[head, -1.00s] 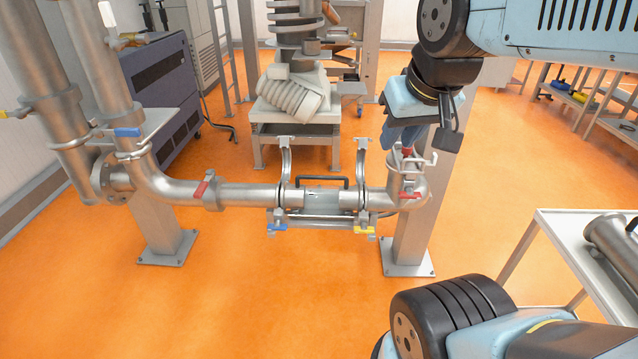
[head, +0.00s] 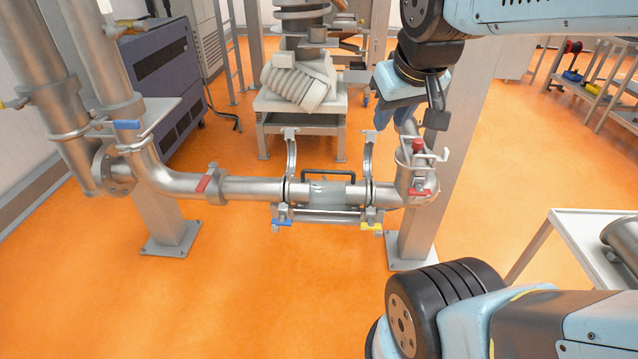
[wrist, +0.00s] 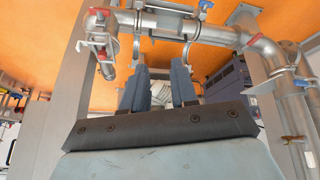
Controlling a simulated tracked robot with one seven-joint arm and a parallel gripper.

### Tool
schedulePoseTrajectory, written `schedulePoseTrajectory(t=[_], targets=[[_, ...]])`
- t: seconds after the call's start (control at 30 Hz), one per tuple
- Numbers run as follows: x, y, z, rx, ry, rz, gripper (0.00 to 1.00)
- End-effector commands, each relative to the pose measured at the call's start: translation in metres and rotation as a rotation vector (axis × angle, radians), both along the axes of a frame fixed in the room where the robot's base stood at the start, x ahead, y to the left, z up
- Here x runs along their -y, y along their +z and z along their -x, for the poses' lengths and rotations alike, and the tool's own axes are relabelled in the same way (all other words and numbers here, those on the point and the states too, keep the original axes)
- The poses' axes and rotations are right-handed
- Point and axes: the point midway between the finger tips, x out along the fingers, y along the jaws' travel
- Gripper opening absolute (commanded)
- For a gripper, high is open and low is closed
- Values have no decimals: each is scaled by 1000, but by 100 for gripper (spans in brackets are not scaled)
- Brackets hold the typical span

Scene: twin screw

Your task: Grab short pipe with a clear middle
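The short pipe with a clear middle (head: 332,190) lies level in the metal pipe line, between two upright, open hooked clamps (head: 291,150). Its middle looks see-through and its ends are steel. A dark handle (head: 328,173) stands just behind it. My gripper (head: 388,118) is above and to the right of the pipe, apart from it, near the red-knobbed elbow. In the wrist view my gripper (wrist: 158,75) shows two blue fingers spread with an empty gap. The pipe line (wrist: 160,26) runs beyond the fingertips there. I cannot make out the clear part in that view.
The elbow (head: 418,180) with its red knob and bent rods stands close under my gripper, beside a grey post (head: 412,235). Blue and yellow latches hang below the clamps. A white table (head: 575,235) with a steel pipe (head: 625,245) is at right. The orange floor in front is open.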

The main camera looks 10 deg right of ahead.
Motion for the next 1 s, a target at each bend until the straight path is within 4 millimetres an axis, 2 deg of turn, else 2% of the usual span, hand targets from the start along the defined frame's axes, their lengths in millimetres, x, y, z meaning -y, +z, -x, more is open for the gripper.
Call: schedulePoseTrajectory(t=[0.27, 0.5, 0.7, 1.0], targets=[[28, -33, -78, 1, 168, 219, 28], [48, -73, -141, 1, 371, 377, 28], [60, -115, -186, 13, 559, 470, 28], [71, -187, -238, 84, 832, 542, 28]])
